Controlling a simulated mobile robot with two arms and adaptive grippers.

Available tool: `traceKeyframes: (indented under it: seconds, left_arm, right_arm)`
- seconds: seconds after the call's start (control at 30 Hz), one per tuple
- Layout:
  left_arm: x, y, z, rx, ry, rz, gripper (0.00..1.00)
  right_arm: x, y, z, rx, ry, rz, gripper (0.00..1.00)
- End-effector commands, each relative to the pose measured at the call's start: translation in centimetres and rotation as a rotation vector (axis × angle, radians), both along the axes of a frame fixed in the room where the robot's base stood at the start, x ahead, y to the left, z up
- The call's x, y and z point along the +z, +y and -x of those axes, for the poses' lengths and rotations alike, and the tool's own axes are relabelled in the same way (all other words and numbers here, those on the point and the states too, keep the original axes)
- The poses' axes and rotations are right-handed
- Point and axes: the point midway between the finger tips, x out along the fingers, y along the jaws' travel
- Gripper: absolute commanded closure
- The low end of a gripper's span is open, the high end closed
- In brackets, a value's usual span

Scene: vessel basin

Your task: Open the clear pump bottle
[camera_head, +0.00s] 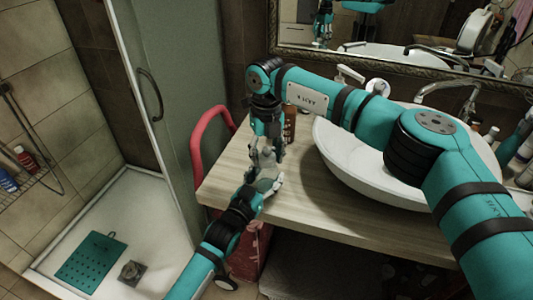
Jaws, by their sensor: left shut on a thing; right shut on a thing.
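The clear pump bottle (267,162) stands upright over the left end of the wooden counter (310,195), small and partly covered by both grippers. My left gripper (267,180) comes from below and is shut around the lower part of the bottle. My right gripper (267,147) points down from above and is shut on the pump top. The pump top is mostly hidden between its fingers, so I cannot tell whether it is still seated on the bottle.
A brown bottle (289,125) stands just behind my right gripper. A white basin (345,160) fills the counter to the right, with a mirror (390,55) behind. A red curved rail (197,150) is close on the left. The counter's front left is bare.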

Motion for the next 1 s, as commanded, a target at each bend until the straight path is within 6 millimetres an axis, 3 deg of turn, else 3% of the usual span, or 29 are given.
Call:
traceKeyframes:
  seconds: [0.8, 1.0]
  left_arm:
    - [-0.01, -0.10, 0.09, -0.002, -0.001, 0.000, 1.00]
    - [-0.02, -0.10, 0.09, -0.002, 0.000, -0.001, 1.00]
  right_arm:
    - [0.24, -0.09, -0.09, 2.111, -0.005, 0.002, 0.94]
    - [0.26, -0.09, -0.09, 2.420, -0.005, 0.003, 0.94]
